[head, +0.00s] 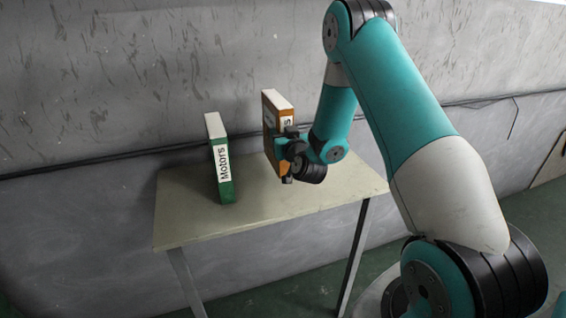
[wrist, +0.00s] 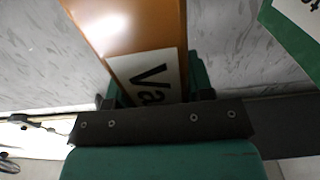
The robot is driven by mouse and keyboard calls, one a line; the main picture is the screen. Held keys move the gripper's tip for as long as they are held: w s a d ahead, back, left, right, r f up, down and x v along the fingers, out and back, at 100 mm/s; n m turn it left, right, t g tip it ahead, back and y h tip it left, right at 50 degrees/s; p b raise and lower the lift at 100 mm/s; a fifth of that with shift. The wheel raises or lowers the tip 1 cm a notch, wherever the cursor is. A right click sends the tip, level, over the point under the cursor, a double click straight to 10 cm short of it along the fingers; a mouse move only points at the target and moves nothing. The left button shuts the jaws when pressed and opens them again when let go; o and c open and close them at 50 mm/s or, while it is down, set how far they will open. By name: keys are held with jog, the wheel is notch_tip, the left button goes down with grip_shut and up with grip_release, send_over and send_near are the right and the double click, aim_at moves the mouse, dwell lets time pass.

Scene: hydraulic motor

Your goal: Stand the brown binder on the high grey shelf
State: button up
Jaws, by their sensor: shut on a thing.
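The brown binder (head: 270,115) is upright at the table, with a white top and a white label partly hidden by my gripper. In the wrist view the binder (wrist: 130,35) fills the upper middle, its label starting with "Va". My gripper (head: 287,150) is shut on the binder's spine side; its fingers (wrist: 158,98) lie on either side of the binder in the wrist view. I cannot tell whether the binder's bottom touches the table. No high grey shelf shows in either view.
A green binder (head: 220,165) labelled "Motors" stands upright on the table to the left of the brown one; its corner shows at the wrist view's upper right (wrist: 295,35). The pale table (head: 190,225) has bare room in front. A grey wall (head: 120,60) with a dark cable stands close behind.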

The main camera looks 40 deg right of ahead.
jog(key=shift+f+b, duration=1.15)
jog(key=shift+f, duration=1.3)
jog(key=o, duration=0.8)
jog(key=shift+f, duration=0.15)
jog(key=o, duration=0.4)
